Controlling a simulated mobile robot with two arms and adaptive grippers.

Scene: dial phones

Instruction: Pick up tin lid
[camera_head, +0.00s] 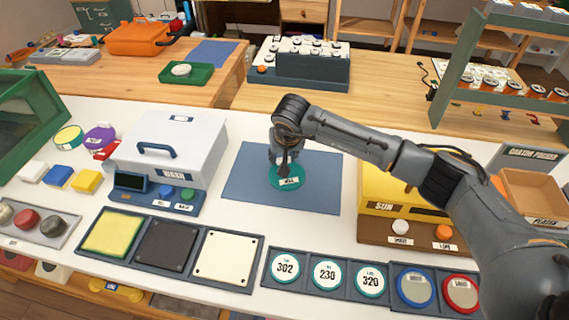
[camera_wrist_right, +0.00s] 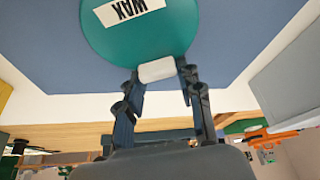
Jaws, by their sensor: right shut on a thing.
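A round teal tin lid (camera_head: 277,183) with a white label is over the blue mat (camera_head: 245,190) at the middle of the head view. In the right wrist view the lid (camera_wrist_right: 140,38) shows its label, "WAX", and a white block (camera_wrist_right: 156,71) at its edge. My right gripper (camera_head: 285,168) points down at the lid. In the right wrist view its fingers (camera_wrist_right: 160,73) are shut at the lid's edge, on either side of the white block. I cannot tell whether the lid touches the mat. My left gripper is not in view.
A white WASH box (camera_head: 185,140) stands left of the mat. A yellow SUN box (camera_head: 390,195) stands to the right, partly behind my arm. In front are yellow, dark and cream pads (camera_head: 228,257) and a rack of numbered discs (camera_head: 328,273). The mat around the lid is clear.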

